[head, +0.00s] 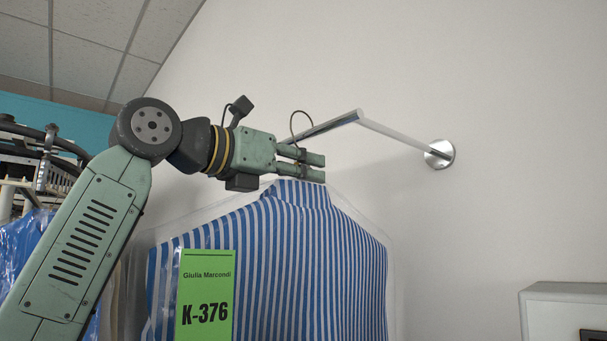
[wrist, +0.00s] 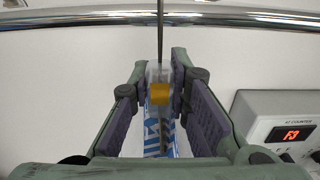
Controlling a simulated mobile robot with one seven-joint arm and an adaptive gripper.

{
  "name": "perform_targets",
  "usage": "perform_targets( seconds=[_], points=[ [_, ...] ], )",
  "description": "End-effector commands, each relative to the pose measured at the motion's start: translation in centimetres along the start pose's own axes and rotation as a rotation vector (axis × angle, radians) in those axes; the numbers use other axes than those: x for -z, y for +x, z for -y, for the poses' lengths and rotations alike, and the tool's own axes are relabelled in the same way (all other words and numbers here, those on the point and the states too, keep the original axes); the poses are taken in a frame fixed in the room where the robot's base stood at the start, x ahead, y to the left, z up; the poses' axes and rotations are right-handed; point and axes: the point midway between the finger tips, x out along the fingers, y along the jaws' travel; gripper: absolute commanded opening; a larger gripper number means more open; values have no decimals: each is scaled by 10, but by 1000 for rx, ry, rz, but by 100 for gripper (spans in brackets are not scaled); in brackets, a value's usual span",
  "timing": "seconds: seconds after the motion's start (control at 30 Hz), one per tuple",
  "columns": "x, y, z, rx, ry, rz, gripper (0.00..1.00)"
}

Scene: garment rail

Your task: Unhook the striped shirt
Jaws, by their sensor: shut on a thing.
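The striped shirt (head: 300,250), blue and white under clear plastic, hangs upright below my gripper in the head view. A green tag (head: 206,295) reading "Giulia Marcondi" and "K-376" is on its front. My gripper (head: 318,167) is shut on the hanger's neck, just above the collar. In the wrist view my gripper (wrist: 160,88) has the neck, with a yellow piece (wrist: 160,94), between its fingers. The hanger's thin dark hook (head: 299,113) arches above the chrome rail (head: 335,124). Whether it touches the rail I cannot tell.
The rail bends and meets the wall at a round flange (head: 439,154). Other bagged clothes (head: 40,250) hang at the left. A pale box (head: 565,312) is at the lower right; the wrist view shows a box with a red display (wrist: 291,134).

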Motion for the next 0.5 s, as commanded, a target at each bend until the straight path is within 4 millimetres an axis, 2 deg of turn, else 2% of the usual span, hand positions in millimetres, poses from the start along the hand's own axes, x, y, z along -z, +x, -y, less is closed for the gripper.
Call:
perform_targets(
  seconds=[0.27, 0.5],
  points=[
    [-1, -1, 0, 0, 0, 1, 0],
    [-1, -13, -1, -3, 0, 2, 0]
  ],
)
